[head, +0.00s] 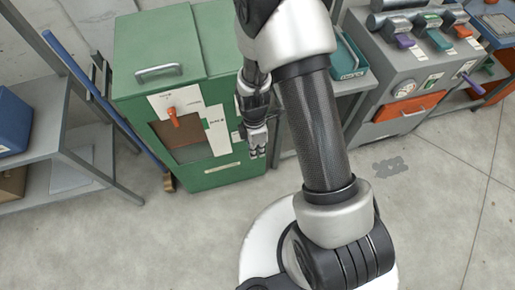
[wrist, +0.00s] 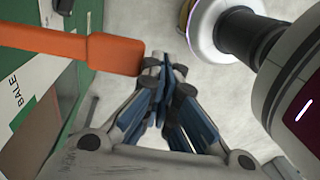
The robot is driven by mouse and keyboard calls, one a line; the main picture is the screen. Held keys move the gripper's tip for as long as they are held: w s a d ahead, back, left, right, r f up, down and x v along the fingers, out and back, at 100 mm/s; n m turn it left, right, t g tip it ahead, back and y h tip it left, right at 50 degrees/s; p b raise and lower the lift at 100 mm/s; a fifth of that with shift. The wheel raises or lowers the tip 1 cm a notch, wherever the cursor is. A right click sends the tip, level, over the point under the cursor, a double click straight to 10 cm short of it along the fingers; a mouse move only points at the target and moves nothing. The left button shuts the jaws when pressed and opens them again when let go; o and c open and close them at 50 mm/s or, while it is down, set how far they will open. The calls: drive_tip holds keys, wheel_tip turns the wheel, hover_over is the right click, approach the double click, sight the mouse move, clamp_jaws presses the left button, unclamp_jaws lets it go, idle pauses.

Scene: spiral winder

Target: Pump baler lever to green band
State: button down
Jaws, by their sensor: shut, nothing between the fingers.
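The green baler (head: 160,60) stands at the left centre of the head view, with a grey handle on its lid. Its orange lever (head: 173,117) sticks out of a white plate on the front. My gripper (head: 257,150) is in front of the baler's right edge, right of the lever in this view. In the wrist view the lever's broad orange end (wrist: 115,52) lies just left of my shut, empty fingertips (wrist: 163,72); I cannot tell whether they touch. A white strip marked BALE (head: 217,130) is on the front. I cannot make out a pointer on a green band.
A blue pole (head: 85,85) leans left of the baler, beside a grey shelf (head: 70,160) with a blue bin. A grey machine (head: 400,70) with coloured levers and an orange drawer stands at the right. The floor in front is clear, apart from my own base.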

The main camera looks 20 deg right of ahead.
wheel_tip(320, 180, up, 6)
drive_tip(key=s+p, duration=0.1)
drive_tip(key=s, duration=0.1)
drive_tip(key=shift+a+f+p, duration=0.15)
drive_tip(key=shift+p, duration=0.15)
drive_tip(key=shift+s, duration=0.15)
idle(0.7)
